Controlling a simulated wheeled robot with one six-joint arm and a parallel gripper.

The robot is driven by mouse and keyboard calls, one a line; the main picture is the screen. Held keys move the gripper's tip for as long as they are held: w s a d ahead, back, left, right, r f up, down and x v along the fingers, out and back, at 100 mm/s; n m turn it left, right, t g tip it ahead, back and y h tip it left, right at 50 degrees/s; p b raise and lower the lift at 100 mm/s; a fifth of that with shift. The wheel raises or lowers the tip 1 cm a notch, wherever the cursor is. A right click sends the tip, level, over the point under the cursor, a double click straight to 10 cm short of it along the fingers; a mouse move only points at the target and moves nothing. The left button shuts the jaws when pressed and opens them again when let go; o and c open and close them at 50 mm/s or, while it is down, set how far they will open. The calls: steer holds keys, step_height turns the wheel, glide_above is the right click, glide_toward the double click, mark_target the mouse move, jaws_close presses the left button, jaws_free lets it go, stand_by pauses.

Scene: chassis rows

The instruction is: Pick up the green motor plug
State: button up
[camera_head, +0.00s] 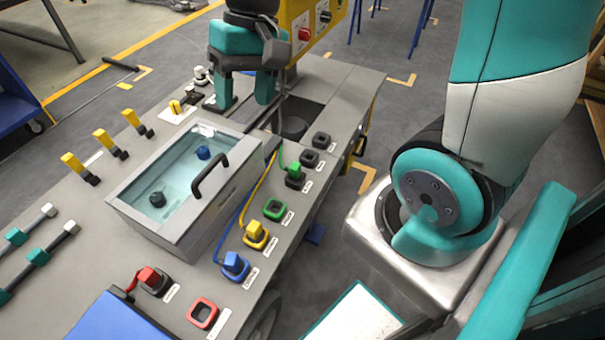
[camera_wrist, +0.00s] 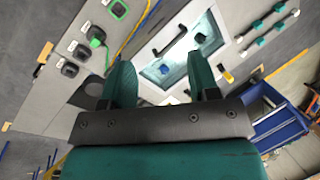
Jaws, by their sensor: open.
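The green motor plug (camera_head: 294,170) stands upright in a dark socket on the right side of the grey bench, with a green cable behind it. It also shows in the wrist view (camera_wrist: 96,37), up and left of my fingers. An empty green-rimmed socket (camera_head: 275,209) sits nearer the front; the wrist view shows it too (camera_wrist: 119,9). My gripper (camera_head: 243,102) is open and empty over the far part of the bench, behind and left of the plug. In the wrist view its two teal fingers (camera_wrist: 161,72) are spread apart, with nothing between them.
A clear-lidded box (camera_head: 185,180) with a black handle stands left of the plug row. A yellow plug (camera_head: 256,231), a blue plug (camera_head: 234,261) and a red plug (camera_head: 150,278) stand in sockets. An empty red-rimmed socket (camera_head: 202,313) and empty dark sockets (camera_head: 310,158) are nearby.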

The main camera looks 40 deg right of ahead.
steer(key=w+d+f+m+b, duration=0.2)
steer(key=w+d+f+m, duration=0.5)
steer(key=d, duration=0.3)
steer(key=m+g, duration=0.1)
steer(key=m, duration=0.4)
glide_toward(295, 165)
steer(key=shift+y, duration=0.3)
steer(key=b+x, duration=0.1)
steer(key=x, duration=0.3)
steer(key=shift+f, duration=0.2)
steer(key=x, duration=0.6)
steer(key=shift+s+d+f, duration=0.1)
steer(key=shift+d+f, duration=0.05)
steer(key=shift+f, duration=0.15)
steer(key=c, duration=1)
